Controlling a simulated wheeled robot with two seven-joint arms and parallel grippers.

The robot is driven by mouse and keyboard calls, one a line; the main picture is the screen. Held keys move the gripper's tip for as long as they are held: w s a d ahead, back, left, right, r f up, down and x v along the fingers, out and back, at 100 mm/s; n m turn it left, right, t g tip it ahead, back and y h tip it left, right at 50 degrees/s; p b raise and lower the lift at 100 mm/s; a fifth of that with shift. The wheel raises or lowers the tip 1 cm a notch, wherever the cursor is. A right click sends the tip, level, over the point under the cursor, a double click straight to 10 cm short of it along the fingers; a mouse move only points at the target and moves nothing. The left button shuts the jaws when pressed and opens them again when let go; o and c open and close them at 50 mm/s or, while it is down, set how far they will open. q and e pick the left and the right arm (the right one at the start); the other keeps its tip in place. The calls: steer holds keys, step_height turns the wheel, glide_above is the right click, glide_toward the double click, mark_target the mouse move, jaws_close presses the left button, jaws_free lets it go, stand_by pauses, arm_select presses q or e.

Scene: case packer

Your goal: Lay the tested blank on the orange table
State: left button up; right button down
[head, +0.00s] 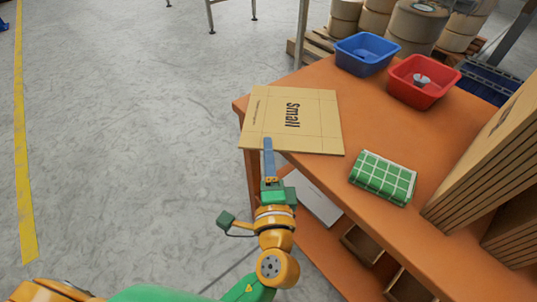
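The flat cardboard blank (318,120), printed "Small", lies on the far left corner of the orange table (385,115). Its near left part sticks out past the table's edge. My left gripper (268,158) is at the blank's near edge, and its blue finger overlaps that edge from above. Only one finger shows clearly; anything under the blank is hidden, so I cannot tell whether the gripper is closed on it. My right gripper is not in view.
A green checked cloth (383,178) lies to the right of the blank. A blue bin (366,54) and a red bin (421,83) stand at the back. Upright cardboard blanks (500,150) fill the right side. A lower shelf (312,255) shows below.

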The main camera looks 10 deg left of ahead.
arm_select(q)
steer(key=v, duration=1.2)
step_height(320, 180, down, 28)
steer(key=d+m+g+h, duration=0.1)
steer(key=m+g+h, duration=0.2)
steer(key=g+h, duration=0.3)
steer(key=s+a+f+n+g+y, duration=0.1)
steer(key=s+a+f+n+g, duration=0.8)
steer(key=s+a+f+n, duration=0.6)
steer(key=s+a+f+b, duration=0.1)
steer(key=s+a+f, duration=0.1)
steer(key=s+f, duration=0.1)
steer(key=shift+s+f+g, duration=0.2)
steer(key=shift+f+g, duration=0.2)
steer(key=shift+f, duration=0.3)
